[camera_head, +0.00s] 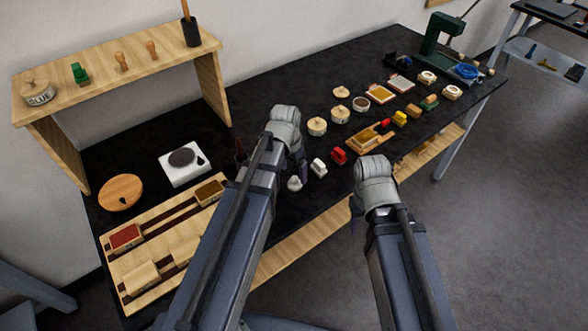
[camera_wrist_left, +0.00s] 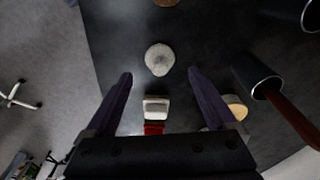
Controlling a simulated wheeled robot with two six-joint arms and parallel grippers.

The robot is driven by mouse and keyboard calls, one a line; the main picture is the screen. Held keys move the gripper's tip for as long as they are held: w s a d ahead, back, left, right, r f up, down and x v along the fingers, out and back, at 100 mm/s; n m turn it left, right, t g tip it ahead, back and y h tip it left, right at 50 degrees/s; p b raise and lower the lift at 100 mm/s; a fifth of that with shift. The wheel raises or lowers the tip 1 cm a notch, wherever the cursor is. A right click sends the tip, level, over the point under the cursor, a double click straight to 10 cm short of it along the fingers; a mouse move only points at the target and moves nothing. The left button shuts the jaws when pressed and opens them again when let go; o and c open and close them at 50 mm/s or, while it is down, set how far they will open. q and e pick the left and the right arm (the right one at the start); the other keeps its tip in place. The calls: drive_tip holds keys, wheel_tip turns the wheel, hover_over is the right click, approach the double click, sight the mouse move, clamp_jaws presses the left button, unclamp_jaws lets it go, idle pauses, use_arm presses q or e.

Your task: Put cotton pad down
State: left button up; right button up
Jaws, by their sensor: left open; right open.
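A small pale, rounded, lumpy pad (camera_head: 295,183), which looks like the cotton pad, lies on the black tabletop near its front edge. In the left wrist view the pad (camera_wrist_left: 159,58) lies just beyond my fingertips, between their lines and apart from them. My left gripper (camera_wrist_left: 160,75) is open and empty, pointing down above the table. In the head view its fingers (camera_head: 300,168) are partly hidden by the arm. My right gripper (camera_head: 353,222) is open, off the table's front edge, mostly hidden behind its own wrist.
A white block (camera_head: 318,167) and a red block (camera_head: 338,156) stand right of the pad. A wooden tray (camera_head: 371,139), several round lidded pots and a green press (camera_head: 436,42) are farther right. A white scale (camera_head: 184,163) and wooden rack (camera_head: 128,292) lie left.

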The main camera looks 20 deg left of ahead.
sight(291, 185)
use_arm(q)
wheel_tip(291, 185, up, 7)
drive_tip(key=p, duration=0.5)
drive_tip(key=s+d+n+g+y, duration=0.1)
drive_tip(key=s+d+y, duration=0.1)
drive_tip(key=s+d, duration=0.9)
drive_tip(key=s, duration=0.2)
drive_tip(key=shift+s+f+n+g, duration=0.2)
drive_tip(key=shift+s+n+g, duration=0.1)
drive_tip(key=shift+s+n, duration=0.1)
drive_tip(key=shift+a, duration=0.1)
